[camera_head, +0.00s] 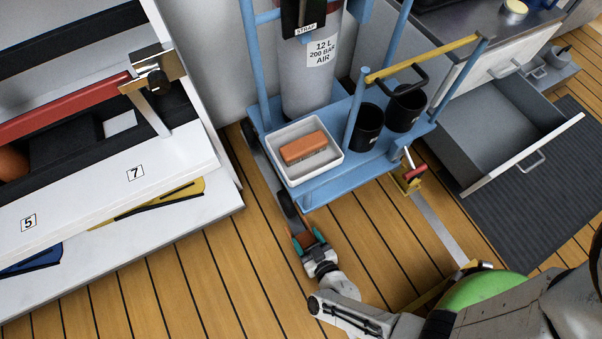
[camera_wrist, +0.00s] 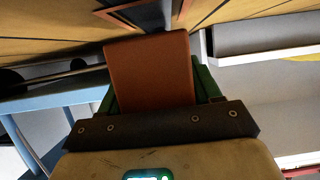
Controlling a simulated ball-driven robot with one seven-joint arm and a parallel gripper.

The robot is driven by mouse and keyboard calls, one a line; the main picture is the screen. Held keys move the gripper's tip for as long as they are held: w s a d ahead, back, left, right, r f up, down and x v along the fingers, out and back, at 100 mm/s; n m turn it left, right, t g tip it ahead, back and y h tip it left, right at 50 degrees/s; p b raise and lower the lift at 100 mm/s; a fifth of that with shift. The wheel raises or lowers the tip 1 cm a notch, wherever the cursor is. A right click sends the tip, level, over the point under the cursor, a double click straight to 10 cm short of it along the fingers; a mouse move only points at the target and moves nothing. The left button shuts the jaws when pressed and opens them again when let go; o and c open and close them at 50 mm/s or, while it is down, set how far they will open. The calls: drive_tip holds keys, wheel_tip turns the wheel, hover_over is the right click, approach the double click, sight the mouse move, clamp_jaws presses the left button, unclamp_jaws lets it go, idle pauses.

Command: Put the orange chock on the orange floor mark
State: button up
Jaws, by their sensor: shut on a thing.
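My gripper (camera_head: 307,241) is low over the wooden floor, just in front of the blue trolley's near wheel. Its green-padded fingers are shut on the orange chock (camera_wrist: 150,75), which looks like a plain orange-brown block in the wrist view. In the head view only a small orange part of the chock (camera_head: 305,238) shows between the fingers. Beyond the chock, the wrist view shows thin orange edging beside a dark strip on the floor, which looks like part of the orange floor mark (camera_wrist: 116,13). I cannot tell whether the chock touches the floor.
The blue trolley (camera_head: 330,185) carries a cylinder, black cups and a white tray (camera_head: 283,172) with an orange-brown block in it. A white panel unit (camera_head: 100,200) stands left. An open drawer (camera_head: 490,130) juts out right. Wooden floor (camera_head: 220,270) is clear front left.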

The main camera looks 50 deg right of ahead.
drive_tip(key=w, duration=0.2)
drive_tip(key=w+d, duration=0.1)
drive_tip(key=w, duration=0.1)
drive_tip(key=shift+d+f+b, duration=0.1)
drive_tip(key=shift+d+b, duration=0.05)
drive_tip(key=shift+b, duration=0.2)
drive_tip(key=shift+f+b, duration=0.55)
drive_tip(key=shift+f, duration=0.15)
drive_tip(key=shift+r, duration=0.1)
